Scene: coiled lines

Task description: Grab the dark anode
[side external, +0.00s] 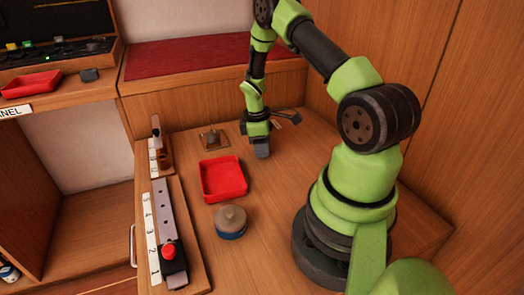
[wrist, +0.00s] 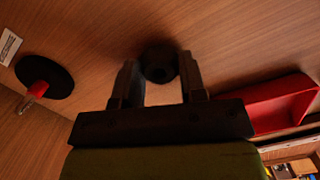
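A dark, round, short piece, seemingly the dark anode (wrist: 159,64), stands on the wooden surface in the wrist view, with a shadow around it. My gripper (wrist: 159,75) points at it, with one finger to each side. The fingers are apart, and a small gap shows beside the piece. I cannot tell how far its base is below the fingertips. In the side view my gripper (side external: 262,150) is low over the wooden top, behind and right of the red tray. The dark piece is not distinguishable there, probably hidden by my gripper.
The red tray (side external: 243,178) lies nearby; it also shows in the wrist view (wrist: 265,128). A round blue-and-tan pot (side external: 230,222) stands in front of it. A small square plate (side external: 223,146) lies behind. A numbered slider board (side external: 196,250) lines the left edge. A dark disc (wrist: 60,70) holds something red.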

